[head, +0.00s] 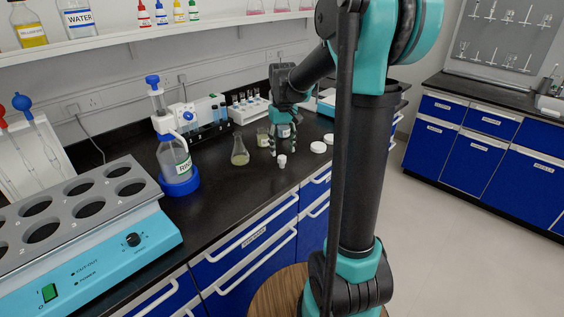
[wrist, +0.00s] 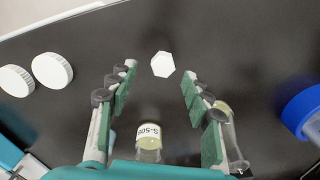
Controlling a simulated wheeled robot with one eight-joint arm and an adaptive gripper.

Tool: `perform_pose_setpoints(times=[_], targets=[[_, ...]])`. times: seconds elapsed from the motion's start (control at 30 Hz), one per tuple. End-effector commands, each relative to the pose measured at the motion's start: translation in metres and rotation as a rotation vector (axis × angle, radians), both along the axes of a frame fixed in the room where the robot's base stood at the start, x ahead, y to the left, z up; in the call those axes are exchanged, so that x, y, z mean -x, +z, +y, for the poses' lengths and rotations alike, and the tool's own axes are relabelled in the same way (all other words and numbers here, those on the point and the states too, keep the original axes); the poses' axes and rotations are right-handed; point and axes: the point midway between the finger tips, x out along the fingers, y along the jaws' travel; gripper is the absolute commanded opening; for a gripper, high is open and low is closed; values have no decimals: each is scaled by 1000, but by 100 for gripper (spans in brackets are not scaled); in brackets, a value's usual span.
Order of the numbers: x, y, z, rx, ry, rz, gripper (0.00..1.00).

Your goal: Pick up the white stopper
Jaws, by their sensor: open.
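The white stopper (head: 282,160) is a small pale piece on the black bench near its front edge. In the wrist view the white stopper (wrist: 162,64) lies beyond the fingertips, roughly centred between them. My gripper (head: 285,149) is open and points down over the bench, with its fingertips close to the stopper in the head view. In the wrist view my gripper (wrist: 158,74) has its green-padded fingers spread wide with nothing held between them. I cannot tell the exact height of the fingertips above the stopper.
Two white round lids (head: 318,147) lie right of the stopper. A conical flask (head: 239,153) stands to the left, close to a finger in the wrist view. A labelled S-500 vessel (wrist: 149,141) is between the finger bases there.

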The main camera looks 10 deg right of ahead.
Motion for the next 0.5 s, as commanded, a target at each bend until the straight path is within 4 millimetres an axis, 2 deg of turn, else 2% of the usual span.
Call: perform_pose_setpoints(times=[0.3,0.5], targets=[[2,-41,3,0,0,0,50],[3,-47,3,0,0,0,50]])
